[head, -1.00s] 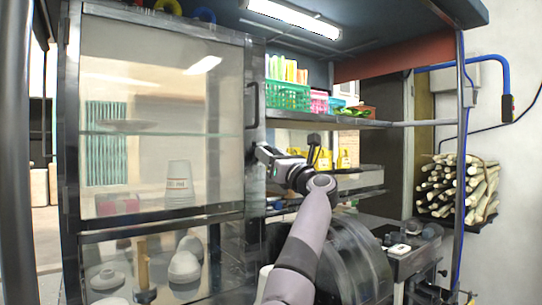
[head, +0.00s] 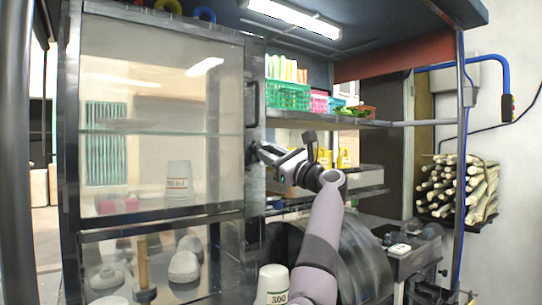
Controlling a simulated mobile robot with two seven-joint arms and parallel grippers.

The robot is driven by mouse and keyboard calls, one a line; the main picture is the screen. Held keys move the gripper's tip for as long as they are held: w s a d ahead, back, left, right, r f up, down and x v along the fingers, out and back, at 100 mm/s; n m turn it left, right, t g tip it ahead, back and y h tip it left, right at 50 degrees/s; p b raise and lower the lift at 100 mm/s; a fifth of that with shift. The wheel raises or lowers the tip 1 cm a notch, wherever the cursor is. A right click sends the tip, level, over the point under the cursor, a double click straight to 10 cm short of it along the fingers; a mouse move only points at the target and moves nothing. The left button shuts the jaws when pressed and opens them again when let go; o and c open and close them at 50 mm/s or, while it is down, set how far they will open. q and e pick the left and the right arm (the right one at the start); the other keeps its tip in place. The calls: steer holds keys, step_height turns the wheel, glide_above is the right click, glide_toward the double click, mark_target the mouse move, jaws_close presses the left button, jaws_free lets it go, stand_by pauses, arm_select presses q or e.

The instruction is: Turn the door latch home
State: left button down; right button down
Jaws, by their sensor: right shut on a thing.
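The glass door (head: 160,130) with a dark metal frame stands shut at the left of the cabinet. Its dark handle (head: 251,104) is on the right side of the frame. My right gripper (head: 254,152) is at the door's right frame, just below the handle, shut on a small dark part that looks like the latch. The fingertips and most of the latch are too small and hidden to tell its angle. My left gripper is not in view.
A white cup marked 300 (head: 272,284) stands beside my right forearm. A dark round drum (head: 350,255) is behind the arm. A shelf with a green basket (head: 288,95) is above. Sugarcane stalks (head: 460,185) are stacked at right.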

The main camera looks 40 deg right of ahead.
steer(key=shift+r+n+g+y+p, duration=0.1)
steer(key=shift+n+g+y+p, duration=0.75)
steer(key=shift+n, duration=1.7)
steer(key=shift+f+n+g+y+p, duration=0.1)
steer(key=shift+n+g+y+p, duration=0.55)
steer(key=shift+n, duration=1.85)
steer(key=shift+r+n+g+y+p, duration=0.1)
steer(key=shift+n+g+y+p, duration=0.3)
steer(key=shift+n+g+p, duration=1.45)
steer(key=shift+n+t+b, duration=0.35)
steer(key=shift+n+t, duration=0.55)
steer(key=shift+t, duration=0.05)
steer(key=c, duration=0.9)
jaws_free()
steer(key=shift+s, duration=0.1)
